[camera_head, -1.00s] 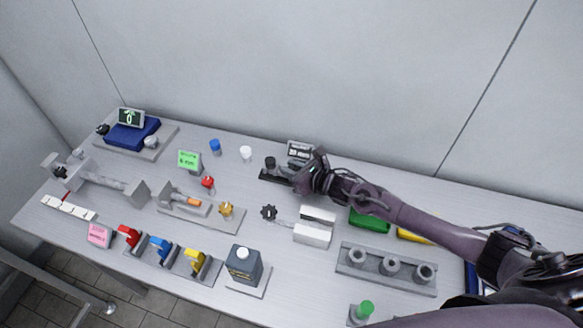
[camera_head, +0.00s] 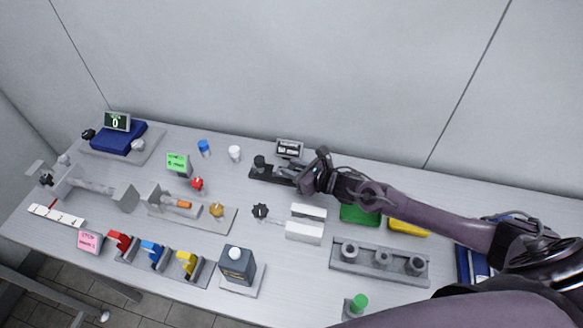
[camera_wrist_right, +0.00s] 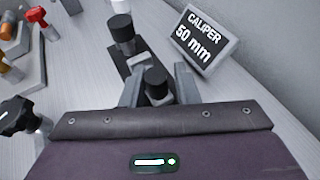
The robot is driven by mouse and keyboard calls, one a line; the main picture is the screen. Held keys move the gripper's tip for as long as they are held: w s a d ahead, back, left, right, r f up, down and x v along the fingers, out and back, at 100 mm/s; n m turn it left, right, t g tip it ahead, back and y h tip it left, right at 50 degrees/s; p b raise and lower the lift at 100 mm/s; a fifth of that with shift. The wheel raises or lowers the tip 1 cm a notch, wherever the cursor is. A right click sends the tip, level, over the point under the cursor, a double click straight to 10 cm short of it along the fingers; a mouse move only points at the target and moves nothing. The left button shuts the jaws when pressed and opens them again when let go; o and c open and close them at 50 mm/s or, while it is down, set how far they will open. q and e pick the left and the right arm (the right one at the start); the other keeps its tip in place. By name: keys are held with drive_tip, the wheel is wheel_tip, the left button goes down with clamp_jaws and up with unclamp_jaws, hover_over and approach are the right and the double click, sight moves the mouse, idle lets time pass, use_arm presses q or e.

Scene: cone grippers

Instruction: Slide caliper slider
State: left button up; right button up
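The caliper is a dark rail (camera_head: 262,173) near the back of the table. A black fixed post (camera_head: 259,162) stands at its left end, and both show in the right wrist view, where the post (camera_wrist_right: 122,30) is at the far end. A shorter black knob on the slider (camera_wrist_right: 156,80) stands nearer. My right gripper (camera_wrist_right: 160,78) has its fingers apart on either side of this knob, with a small gap showing at the right. In the head view my right gripper (camera_head: 298,176) is over the caliper's right part. My left gripper is not in view.
A sign (camera_wrist_right: 201,38) behind the caliper reads "CALIPER 50 mm". White blocks (camera_head: 307,222) and a black star knob (camera_head: 260,211) lie in front. White (camera_head: 234,153) and blue (camera_head: 204,147) caps stand to the left. A green bin (camera_head: 358,214) is below my right arm.

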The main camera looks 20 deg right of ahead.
drive_tip(key=b+v, duration=0.1)
drive_tip(key=v, duration=0.5)
drive_tip(key=shift+s+d, duration=0.2)
drive_tip(key=shift+s+d+r+b, duration=0.25)
drive_tip(key=shift+s+r+b, duration=0.1)
drive_tip(key=shift+s, duration=0.15)
